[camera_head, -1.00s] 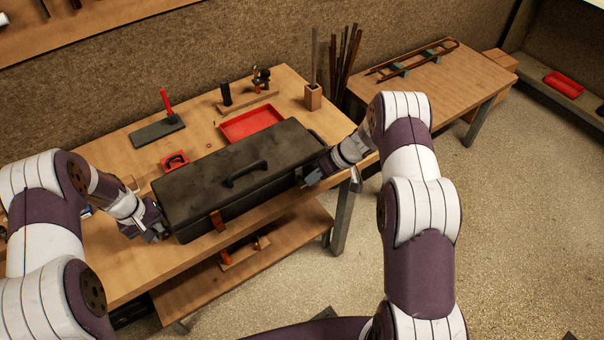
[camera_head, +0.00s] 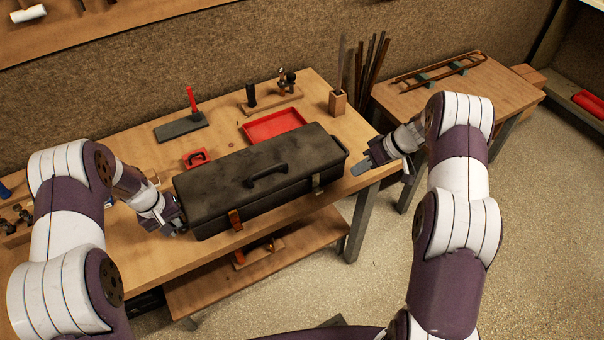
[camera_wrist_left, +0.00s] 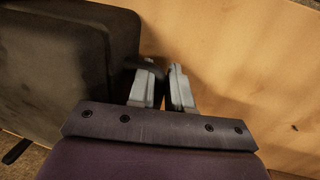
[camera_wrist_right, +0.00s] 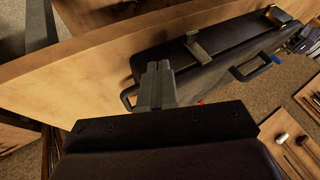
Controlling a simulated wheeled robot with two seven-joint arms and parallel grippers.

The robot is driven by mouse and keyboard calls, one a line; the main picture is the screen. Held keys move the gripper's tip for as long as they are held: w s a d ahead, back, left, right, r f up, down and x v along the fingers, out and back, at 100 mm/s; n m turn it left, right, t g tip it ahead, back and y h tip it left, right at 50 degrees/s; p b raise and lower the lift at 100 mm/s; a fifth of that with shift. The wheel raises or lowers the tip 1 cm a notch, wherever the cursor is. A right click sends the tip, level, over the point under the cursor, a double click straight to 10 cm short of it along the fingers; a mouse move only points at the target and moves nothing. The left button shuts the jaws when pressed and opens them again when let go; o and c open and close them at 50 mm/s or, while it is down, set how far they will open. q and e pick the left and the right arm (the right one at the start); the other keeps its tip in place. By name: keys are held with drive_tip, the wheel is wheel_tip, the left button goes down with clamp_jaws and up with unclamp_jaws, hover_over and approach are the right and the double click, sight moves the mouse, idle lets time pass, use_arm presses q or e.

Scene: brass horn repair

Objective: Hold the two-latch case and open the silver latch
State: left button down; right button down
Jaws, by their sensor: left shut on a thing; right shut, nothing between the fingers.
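The black two-latch case (camera_head: 260,175) lies closed on the workbench, its top handle (camera_head: 265,175) upright. The copper latch (camera_head: 235,219) is on the front at the left. The silver latch (camera_head: 317,184) is on the front at the right and also shows in the right wrist view (camera_wrist_right: 197,47); I cannot tell whether it is undone. My left gripper (camera_head: 182,229) is at the case's left end, its fingers (camera_wrist_left: 166,88) shut on a dark side handle (camera_wrist_left: 150,68). My right gripper (camera_head: 359,170) is shut and empty, off the case's right end, apart from it.
Behind the case are a red tray (camera_head: 275,125), a small red box (camera_head: 196,158) and a red-handled tool on a dark block (camera_head: 181,127). A holder with rods (camera_head: 338,102) stands at the back right. Bare bench (camera_head: 240,245) runs along the front edge.

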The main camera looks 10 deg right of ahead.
drive_tip(key=v, duration=0.2)
drive_tip(key=shift+s+d+r, duration=0.1)
drive_tip(key=shift+d+r, duration=0.1)
drive_tip(key=shift+r, duration=0.05)
